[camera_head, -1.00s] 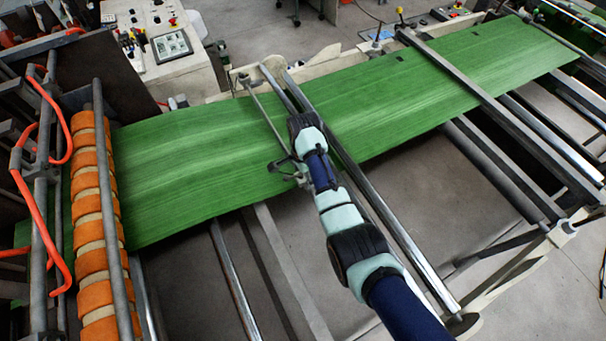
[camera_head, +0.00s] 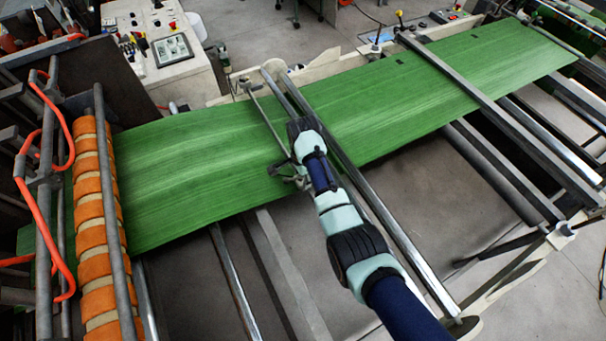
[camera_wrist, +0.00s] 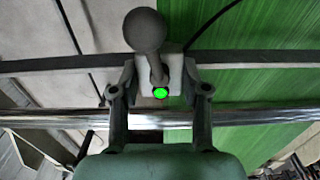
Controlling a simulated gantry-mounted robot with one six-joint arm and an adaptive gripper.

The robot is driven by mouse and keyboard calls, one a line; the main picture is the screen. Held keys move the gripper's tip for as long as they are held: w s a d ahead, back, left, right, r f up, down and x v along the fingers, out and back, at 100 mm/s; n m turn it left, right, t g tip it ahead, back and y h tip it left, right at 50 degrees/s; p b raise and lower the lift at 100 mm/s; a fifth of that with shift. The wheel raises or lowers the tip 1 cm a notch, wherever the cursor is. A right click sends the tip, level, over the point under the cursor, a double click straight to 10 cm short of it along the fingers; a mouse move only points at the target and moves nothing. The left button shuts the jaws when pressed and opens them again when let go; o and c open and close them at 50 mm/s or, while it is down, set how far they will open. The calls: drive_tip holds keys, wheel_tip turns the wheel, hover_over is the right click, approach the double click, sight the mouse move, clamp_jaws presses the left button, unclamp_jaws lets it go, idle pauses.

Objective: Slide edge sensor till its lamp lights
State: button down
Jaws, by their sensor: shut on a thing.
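The edge sensor (camera_wrist: 175,68) is a small pale block with a grey ball knob (camera_wrist: 143,30), seen at the top centre of the wrist view. Its small round lamp (camera_wrist: 160,92) glows bright green. My gripper (camera_wrist: 159,80) is shut on the sensor, one finger on each side of the block. The sensor sits at a bright metal rail (camera_wrist: 60,119). In the head view my gripper (camera_head: 286,171) is at the near edge of the green web (camera_head: 200,165), and the sensor there is mostly hidden and too small to make out.
Metal cross bars (camera_head: 480,95) span the web at the right. An orange-banded roller (camera_head: 93,225) stands at the left. A control console (camera_head: 150,50) is behind. A dark cable (camera_wrist: 212,22) runs from near the sensor.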

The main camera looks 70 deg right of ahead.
drive_tip(key=c, duration=0.6)
unclamp_jaws()
drive_tip(key=shift+o, duration=0.2)
wheel_tip(320, 180, up, 8)
drive_tip(key=shift+f, duration=0.25)
